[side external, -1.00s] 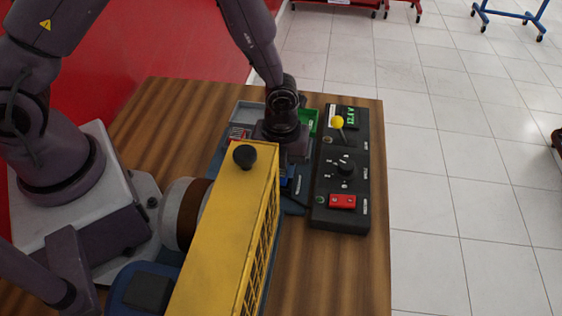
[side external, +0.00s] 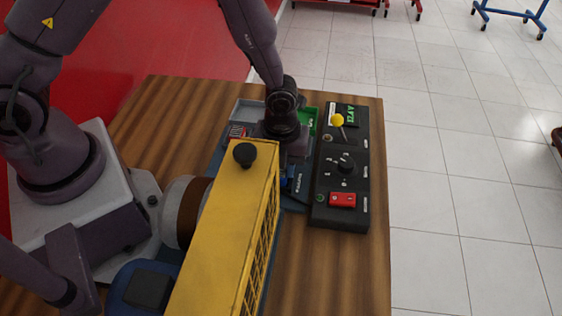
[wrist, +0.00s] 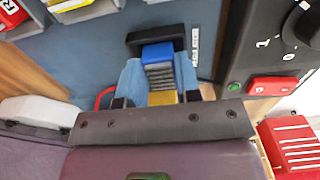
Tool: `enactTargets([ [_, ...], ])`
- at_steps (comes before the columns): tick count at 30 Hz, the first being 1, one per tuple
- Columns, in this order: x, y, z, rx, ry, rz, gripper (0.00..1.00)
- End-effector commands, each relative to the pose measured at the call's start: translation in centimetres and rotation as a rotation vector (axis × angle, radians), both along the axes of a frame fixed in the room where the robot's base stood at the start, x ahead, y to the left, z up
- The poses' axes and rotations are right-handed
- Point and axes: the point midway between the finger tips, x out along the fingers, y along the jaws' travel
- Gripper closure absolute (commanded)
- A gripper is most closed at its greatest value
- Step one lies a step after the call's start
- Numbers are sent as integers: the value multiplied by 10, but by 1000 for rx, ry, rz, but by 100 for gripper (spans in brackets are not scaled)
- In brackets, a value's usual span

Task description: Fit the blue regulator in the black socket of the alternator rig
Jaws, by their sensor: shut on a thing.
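The blue regulator (wrist: 158,54), a block with grey ribs and a yellow part at its near end, sits between the fingers of my gripper (wrist: 159,76) in the wrist view. The gripper is shut on it. The black socket (wrist: 155,37) is a dark frame right at the regulator's far end; whether the regulator is inside it or only against it I cannot tell. In the side external view, my gripper (side external: 287,158) is low over the blue board, partly hidden by the yellow housing (side external: 225,225) of the rig.
A black control panel (side external: 325,205) with a yellow-knobbed lever, dial and red switch stands close on the right. Grey and green trays (side external: 248,112) lie behind the gripper. The tall yellow housing stands in front. Bare wooden table (side external: 170,115) shows at the back left.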

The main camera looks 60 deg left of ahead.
Motion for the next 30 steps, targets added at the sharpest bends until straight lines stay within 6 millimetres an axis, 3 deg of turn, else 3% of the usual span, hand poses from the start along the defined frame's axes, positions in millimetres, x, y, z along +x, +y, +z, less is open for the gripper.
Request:
enactTargets([
  [5,0,0,0,-1,-1,0,93],
  [6,0,0,0,-1,-1,0,64],
  [9,0,0,0,-1,-1,0,41],
  [15,0,0,0,0,-1,0,39],
  [18,0,0,0,0,0,0,19],
  [30,1,0,6,-1,-3,1,18],
])
